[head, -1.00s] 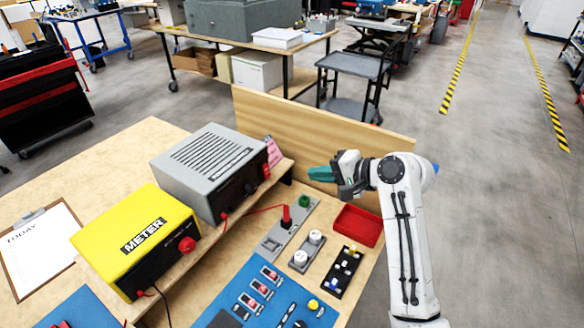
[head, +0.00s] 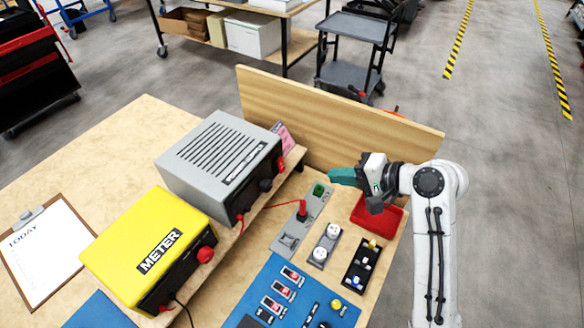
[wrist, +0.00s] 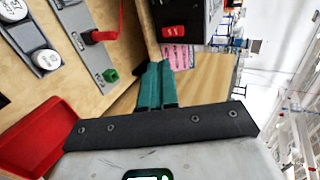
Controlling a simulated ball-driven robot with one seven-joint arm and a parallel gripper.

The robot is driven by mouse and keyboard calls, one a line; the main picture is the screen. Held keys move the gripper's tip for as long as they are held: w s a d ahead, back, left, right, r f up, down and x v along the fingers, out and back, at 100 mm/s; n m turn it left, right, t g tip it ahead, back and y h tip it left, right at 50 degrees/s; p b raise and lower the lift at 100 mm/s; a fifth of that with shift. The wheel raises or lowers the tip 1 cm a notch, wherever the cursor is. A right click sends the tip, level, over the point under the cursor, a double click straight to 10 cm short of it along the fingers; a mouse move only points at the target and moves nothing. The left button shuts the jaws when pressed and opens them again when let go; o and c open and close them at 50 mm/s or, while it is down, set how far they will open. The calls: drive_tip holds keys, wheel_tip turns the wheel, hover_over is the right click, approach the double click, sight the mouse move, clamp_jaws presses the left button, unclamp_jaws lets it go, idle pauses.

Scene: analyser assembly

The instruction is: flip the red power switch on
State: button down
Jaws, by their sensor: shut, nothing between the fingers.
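The grey box (head: 212,150) stands on the raised wooden shelf, its black front facing the lower right. A red switch (head: 281,163) sits at the right end of that front. It also shows in the wrist view as a red rocker (wrist: 174,33) on the black face; I cannot tell its on or off position. My gripper (head: 332,176) has teal fingers, shut and empty. It hangs to the right of the grey box, in front of the upright wooden board, apart from the switch. In the wrist view the shut fingertips (wrist: 158,66) point towards the box's end.
A yellow meter (head: 150,245) stands left of the grey box. A pink note (wrist: 178,55) is beside the red switch. The wooden board (head: 335,115) closes the back. A red tray (head: 372,213), red-handled lever (head: 302,210), white knobs (head: 320,254) and blue switch panel (head: 262,285) lie below.

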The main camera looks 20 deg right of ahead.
sight(282, 169)
drive_tip(key=x, duration=0.4)
drive_tip(key=p+x, duration=0.1)
drive_tip(key=x, duration=0.4)
drive_tip(key=r+x, duration=0.1)
drive_tip(key=x, duration=0.3)
drive_tip(key=shift+w+a+f+p, duration=0.1)
drive_tip(key=shift+w+a+p, duration=0.2)
drive_tip(key=shift+w, duration=0.1)
drive_tip(key=shift+f, duration=0.15)
drive_tip(key=shift+w+a+t+b, duration=0.1)
drive_tip(key=shift+w+t+b, duration=0.1)
drive_tip(key=shift+t+b, duration=0.3)
drive_tip(key=shift+r+p, duration=0.8)
drive_tip(key=shift+r, duration=0.1)
drive_tip(key=shift+s, duration=0.1)
